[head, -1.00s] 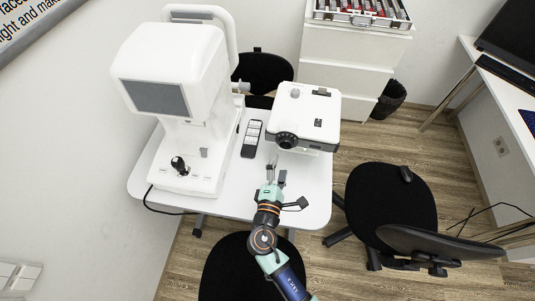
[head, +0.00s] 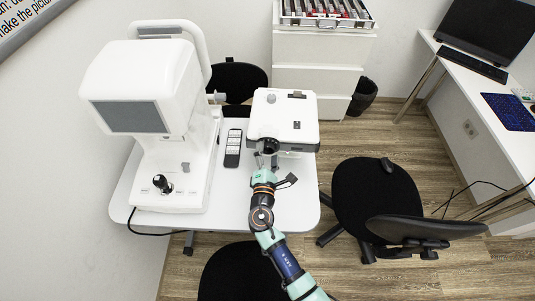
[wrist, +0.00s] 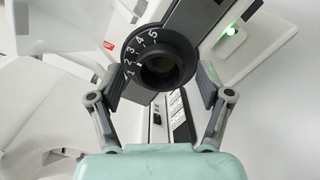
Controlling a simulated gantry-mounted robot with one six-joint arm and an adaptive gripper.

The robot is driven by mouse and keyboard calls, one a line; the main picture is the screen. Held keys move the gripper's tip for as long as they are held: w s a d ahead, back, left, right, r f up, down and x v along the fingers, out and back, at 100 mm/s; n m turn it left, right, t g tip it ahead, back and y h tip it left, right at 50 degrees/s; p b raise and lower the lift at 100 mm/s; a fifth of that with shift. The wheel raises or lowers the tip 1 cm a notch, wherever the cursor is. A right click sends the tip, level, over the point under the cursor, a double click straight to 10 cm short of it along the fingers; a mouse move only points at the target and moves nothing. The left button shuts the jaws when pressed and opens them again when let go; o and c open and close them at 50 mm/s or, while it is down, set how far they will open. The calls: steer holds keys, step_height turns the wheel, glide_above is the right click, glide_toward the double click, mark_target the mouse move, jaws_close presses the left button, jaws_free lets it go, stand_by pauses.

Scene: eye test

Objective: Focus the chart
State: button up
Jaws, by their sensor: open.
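A white chart projector (head: 285,118) stands on the white table, to the right of a large white eye-testing machine. Its dark round focus ring (wrist: 158,58), numbered 1 to 5 around its rim, faces my gripper in the wrist view. The ring also shows at the projector's front in the head view (head: 270,146). My gripper (wrist: 160,85) is open, with one finger on each side of the ring. Whether either finger touches it I cannot tell. In the head view my gripper (head: 267,163) is right at the lens, its fingertips partly hidden.
The eye-testing machine (head: 150,110) with a grey screen and joystick fills the table's left. A remote (head: 233,147) lies between it and the projector. Bare table (head: 298,212) shows at the front right. Black chairs (head: 372,205) stand around. A green light (wrist: 231,31) glows on the projector.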

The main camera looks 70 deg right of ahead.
steer(key=c, duration=1.2)
steer(key=shift+o, duration=0.2)
steer(key=shift+f+m+b, duration=0.3)
steer(key=shift+m+b, duration=0.3)
steer(key=shift+b, duration=0.3)
steer(key=shift+f+m+b, duration=0.1)
steer(key=shift+m+b, duration=1.15)
steer(key=shift+m, duration=0.15)
steer(key=shift+r+m, duration=0.35)
steer(key=shift+m, duration=0.05)
steer(key=o, duration=1.2)
steer(key=shift+c, duration=0.2)
steer(key=v, duration=1.2)
